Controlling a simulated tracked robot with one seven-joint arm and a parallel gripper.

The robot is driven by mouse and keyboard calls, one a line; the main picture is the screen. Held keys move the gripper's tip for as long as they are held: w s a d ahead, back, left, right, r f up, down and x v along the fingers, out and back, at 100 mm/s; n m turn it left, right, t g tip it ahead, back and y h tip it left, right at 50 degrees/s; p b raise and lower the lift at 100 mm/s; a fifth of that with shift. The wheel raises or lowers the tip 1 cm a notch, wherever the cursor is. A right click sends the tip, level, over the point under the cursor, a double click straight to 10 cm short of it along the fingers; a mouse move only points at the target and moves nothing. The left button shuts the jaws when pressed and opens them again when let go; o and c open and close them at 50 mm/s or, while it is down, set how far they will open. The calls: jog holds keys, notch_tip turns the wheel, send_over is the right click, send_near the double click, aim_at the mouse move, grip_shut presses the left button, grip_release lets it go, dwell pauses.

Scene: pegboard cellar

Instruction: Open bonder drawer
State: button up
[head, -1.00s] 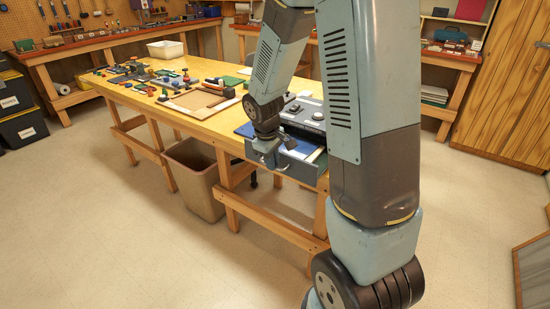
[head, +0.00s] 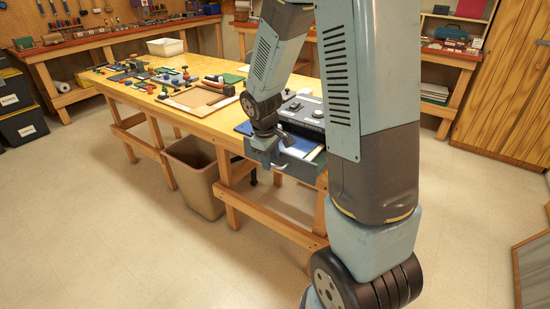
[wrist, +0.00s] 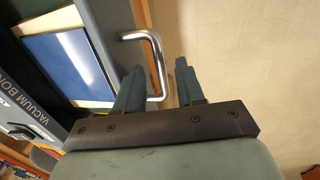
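The bonder (head: 304,113) is a grey machine with dark knobs on top, at the near end of the long table. Its drawer (head: 300,168) stands out from the front, and a blue panel with a cream border shows inside. The wrist view shows the blue panel (wrist: 70,62) and the lettering "VACUUM BON" on the machine. The silver drawer handle (wrist: 156,65) runs between the fingers of my gripper (wrist: 160,85). The fingers are apart, one inside the handle loop and one outside, with gaps to the bar. In the head view my gripper (head: 270,153) is at the drawer front.
The long wooden table (head: 205,122) holds a wooden frame (head: 198,98), several small tools and a white bin (head: 166,48). A brown waste bin (head: 194,177) stands under its near edge. The floor in front of the drawer is clear.

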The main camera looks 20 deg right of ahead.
notch_tip(320, 180, up, 13)
jog(key=s+a, duration=0.1)
jog(key=a, duration=0.1)
jog(key=shift+s+r, duration=0.15)
dwell(0.5)
jog(key=s+r+m+t, duration=0.1)
jog(key=s+r+m, duration=0.1)
jog(key=s, duration=0.4)
jog(key=s+d+r+m+t+y, duration=0.1)
jog(key=s+r+m+t, duration=0.1)
jog(key=s+r, duration=0.3)
jog(key=s+r+m+t, duration=0.1)
jog(key=s+r+m, duration=0.2)
jog(key=s, duration=0.6)
jog(key=shift+s+d+r+y, duration=0.2)
jog(key=shift+d+r+y, duration=0.15)
jog(key=shift+r, duration=0.4)
dwell(0.8)
